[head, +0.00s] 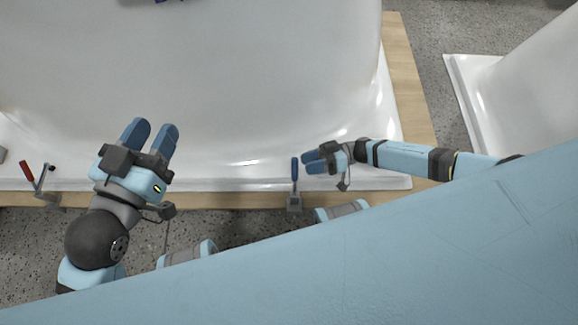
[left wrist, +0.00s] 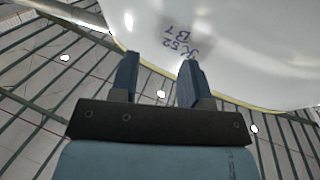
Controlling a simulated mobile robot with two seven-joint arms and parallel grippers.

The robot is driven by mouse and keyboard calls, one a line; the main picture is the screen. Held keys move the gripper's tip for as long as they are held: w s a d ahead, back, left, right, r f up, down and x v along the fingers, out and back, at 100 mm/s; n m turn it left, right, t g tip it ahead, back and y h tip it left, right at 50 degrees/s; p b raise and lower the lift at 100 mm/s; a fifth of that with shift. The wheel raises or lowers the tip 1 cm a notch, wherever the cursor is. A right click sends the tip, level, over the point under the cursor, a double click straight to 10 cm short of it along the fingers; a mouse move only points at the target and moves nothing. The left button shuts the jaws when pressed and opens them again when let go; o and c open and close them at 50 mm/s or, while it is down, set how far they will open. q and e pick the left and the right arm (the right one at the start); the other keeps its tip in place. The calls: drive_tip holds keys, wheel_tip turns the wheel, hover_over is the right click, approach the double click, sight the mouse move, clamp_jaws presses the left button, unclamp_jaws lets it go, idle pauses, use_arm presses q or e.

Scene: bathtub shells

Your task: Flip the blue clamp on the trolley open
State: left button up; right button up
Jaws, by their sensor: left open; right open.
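The blue clamp (head: 295,170) stands on the front edge of the trolley (head: 240,200), its blue handle upright in the head view. My right gripper (head: 308,162) is just right of the blue handle, its fingers pointing left at it. It is open, and I cannot tell whether a finger touches the handle. My left gripper (head: 158,134) is open and empty, well to the left, in front of the white tub shell (head: 220,90). In the left wrist view, the open left fingers (left wrist: 160,75) point toward a white shell surface with blue writing; the clamp does not show there.
A red-handled clamp (head: 35,180) sits on the trolley's front edge at the far left, near my left arm. The tub's white rim runs along the wooden edge. Another white shell (head: 530,90) stands at right, with speckled floor (head: 430,60) between.

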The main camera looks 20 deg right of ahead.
sight(295, 169)
drive_tip(key=a+b, duration=0.1)
drive_tip(key=a, duration=0.5)
drive_tip(key=shift+w+a, duration=0.15)
drive_tip(key=shift+w, duration=0.05)
drive_tip(key=shift+c, duration=0.2)
clamp_jaws()
